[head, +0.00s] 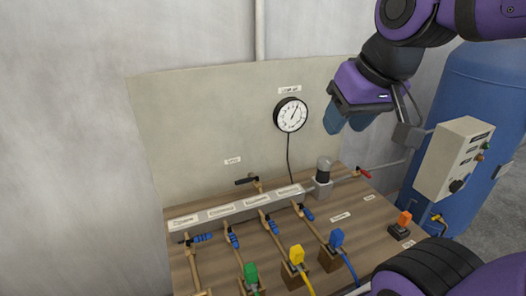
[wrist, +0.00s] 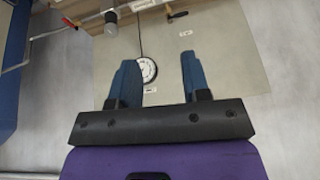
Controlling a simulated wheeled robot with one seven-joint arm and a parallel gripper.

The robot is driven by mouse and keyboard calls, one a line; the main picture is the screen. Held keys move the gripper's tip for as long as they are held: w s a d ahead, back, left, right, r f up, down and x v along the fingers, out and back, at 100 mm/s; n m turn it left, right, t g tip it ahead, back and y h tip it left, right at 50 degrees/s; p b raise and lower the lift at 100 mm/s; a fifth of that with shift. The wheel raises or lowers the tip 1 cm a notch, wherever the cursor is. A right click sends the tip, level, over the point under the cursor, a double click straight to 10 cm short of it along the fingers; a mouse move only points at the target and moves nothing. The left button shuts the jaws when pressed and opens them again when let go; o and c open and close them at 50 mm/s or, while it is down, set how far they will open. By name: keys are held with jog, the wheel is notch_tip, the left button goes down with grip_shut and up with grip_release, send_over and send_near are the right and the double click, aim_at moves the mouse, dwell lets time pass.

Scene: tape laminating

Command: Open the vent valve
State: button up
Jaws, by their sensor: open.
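A small valve with a black lever (head: 246,181) stands on a tan stem behind the grey manifold (head: 240,208). A small label (head: 232,160) is on the panel above it; its print is too small to read surely. The lever lies roughly sideways, along the manifold. In the wrist view the black lever (wrist: 178,15) shows near the top edge. My gripper (head: 347,117) is open and empty, high in front of the panel, right of the gauge and well away from the lever. Its two blue fingers (wrist: 158,62) are apart in the wrist view.
A round gauge (head: 291,115) hangs on the panel. A grey-black cylinder (head: 324,172) and a red-handled valve (head: 363,173) sit right of the lever. Several blue-handled valves and coloured connectors fill the bench front. A control box (head: 455,160) and blue tank (head: 480,100) stand right.

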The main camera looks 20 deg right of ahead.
jog(key=w+a+f+m+g+y, duration=0.1)
jog(key=w+m, duration=0.1)
jog(key=w, duration=0.4)
jog(key=w+a+f+m+y, duration=0.1)
jog(key=w+f+m, duration=0.1)
jog(key=w, duration=0.3)
jog(key=m+g+y, duration=0.2)
jog(key=m, duration=1.1)
send_over(244, 181)
jog(key=s+d, duration=0.2)
jog(key=d, duration=0.3)
notch_tip(244, 181, down, 22)
jog(key=x, duration=1.1)
jog(key=shift+w+r, duration=0.15)
jog(key=shift+w, duration=0.05)
grip_shut()
